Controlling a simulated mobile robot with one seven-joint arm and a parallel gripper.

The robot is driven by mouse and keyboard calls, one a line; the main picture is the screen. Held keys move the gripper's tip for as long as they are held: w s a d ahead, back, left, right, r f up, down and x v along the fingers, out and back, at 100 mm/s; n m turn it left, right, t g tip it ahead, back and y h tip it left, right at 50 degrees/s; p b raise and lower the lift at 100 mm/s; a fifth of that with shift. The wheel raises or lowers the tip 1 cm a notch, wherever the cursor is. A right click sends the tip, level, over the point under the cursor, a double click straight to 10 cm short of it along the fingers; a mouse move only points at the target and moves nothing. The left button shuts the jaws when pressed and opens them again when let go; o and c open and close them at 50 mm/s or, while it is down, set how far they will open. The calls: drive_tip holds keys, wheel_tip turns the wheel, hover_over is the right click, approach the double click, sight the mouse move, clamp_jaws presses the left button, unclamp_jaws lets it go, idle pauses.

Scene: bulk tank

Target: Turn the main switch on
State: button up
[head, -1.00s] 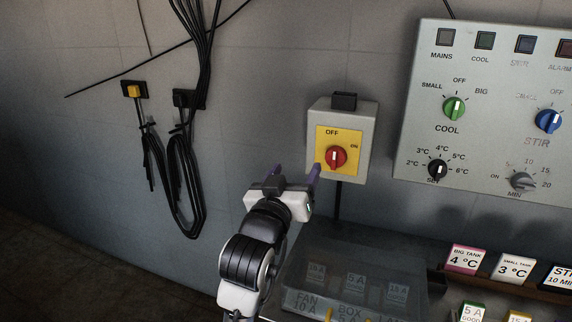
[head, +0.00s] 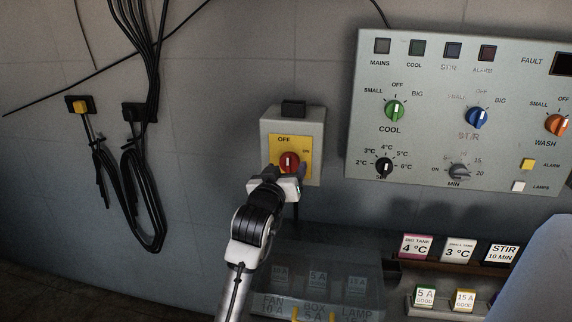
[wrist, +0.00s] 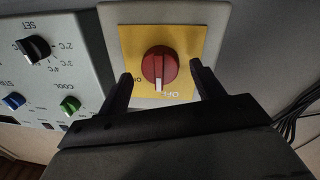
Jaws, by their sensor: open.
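The main switch is a red rotary knob (head: 289,162) on a yellow plate, on the front of a grey wall box (head: 308,130). Its white mark points up to OFF, with ON to the upper right. In the wrist view the picture is upside down, and the knob (wrist: 160,66) has its white mark toward the OFF lettering. My gripper (head: 281,174) is just in front of the switch box. In the wrist view its open jaws (wrist: 160,74) stand one on each side of the knob, with a gap on both sides. My gripper hides the plate's lower part in the head view.
A control panel (head: 440,65) with dials and lamps is right of the switch box. A clear-covered fuse box (head: 345,255) is below. Label cards (head: 417,248) stand on a shelf at lower right. Black cables (head: 150,60) hang on the left wall.

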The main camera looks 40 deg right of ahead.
drive_tip(key=shift+w+d, duration=0.4)
drive_tip(key=shift+d, duration=0.15)
drive_tip(key=c, duration=1)
